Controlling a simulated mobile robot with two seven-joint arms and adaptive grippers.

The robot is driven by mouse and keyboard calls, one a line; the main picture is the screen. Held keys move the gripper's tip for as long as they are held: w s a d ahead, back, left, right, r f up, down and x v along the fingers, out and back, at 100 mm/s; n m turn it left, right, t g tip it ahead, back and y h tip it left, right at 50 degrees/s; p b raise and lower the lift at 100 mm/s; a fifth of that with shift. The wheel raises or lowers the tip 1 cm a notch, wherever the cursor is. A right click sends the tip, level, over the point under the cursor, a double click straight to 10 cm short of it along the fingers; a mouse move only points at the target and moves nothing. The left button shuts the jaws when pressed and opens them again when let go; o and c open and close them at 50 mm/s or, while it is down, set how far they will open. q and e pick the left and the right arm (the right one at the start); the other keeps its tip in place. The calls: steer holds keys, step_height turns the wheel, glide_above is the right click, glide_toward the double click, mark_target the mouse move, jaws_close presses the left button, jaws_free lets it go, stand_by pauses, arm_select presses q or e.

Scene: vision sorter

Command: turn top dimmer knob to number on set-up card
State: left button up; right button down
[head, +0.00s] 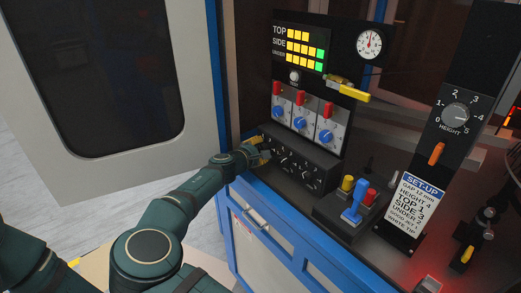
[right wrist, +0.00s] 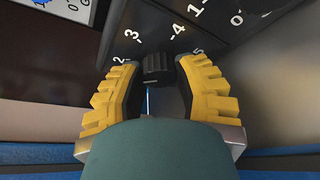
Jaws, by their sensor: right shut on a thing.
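A black box of dimmer knobs (head: 300,163) stands below the red-and-blue switches. My right gripper (head: 259,151) is at its left end and hides the leftmost knob in the head view. In the right wrist view that black knob (right wrist: 157,68) sits between my yellow fingers (right wrist: 156,76), which are shut on it. Scale numbers 2, 3, 4 and 5 show around it; its pointer setting is unclear. The set-up card (head: 412,205) reads HEIGHT 4, TOP 1, SIDE 3, UNDER 2. The lamp display (head: 300,47) shows TOP, SIDE and UNDER bars. My left gripper is out of view.
Red, yellow and blue controls (head: 354,206) stand right of the knob box. A HEIGHT dial (head: 455,116) and orange lever (head: 436,154) are on the post at right. A yellow-handled valve (head: 348,88) sticks out above the switches. A round gauge (head: 369,44) is higher up.

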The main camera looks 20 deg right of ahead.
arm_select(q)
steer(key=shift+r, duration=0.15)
arm_select(e)
steer(key=shift+r+n+p, duration=0.2)
steer(key=shift+n+p, duration=0.1)
steer(key=shift+p, duration=0.4)
steer(key=n+g+p, duration=0.1)
steer(key=p, duration=0.3)
steer(key=n+g+p, duration=0.1)
steer(key=n+p, duration=0.1)
steer(key=p, duration=0.1)
steer(key=shift+w+d+r+g+p, duration=0.1)
steer(key=shift+r+g+p, duration=0.05)
steer(key=shift+g+p, duration=0.25)
arm_select(q)
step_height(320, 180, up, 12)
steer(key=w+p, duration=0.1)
steer(key=p, duration=0.1)
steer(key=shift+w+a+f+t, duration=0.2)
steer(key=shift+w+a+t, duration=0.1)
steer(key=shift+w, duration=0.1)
arm_select(e)
steer(key=shift+n+g, duration=0.5)
steer(key=shift+n, duration=0.6)
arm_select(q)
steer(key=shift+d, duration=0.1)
arm_select(e)
steer(key=c, duration=0.6)
jaws_free()
steer(key=shift+f, duration=0.25)
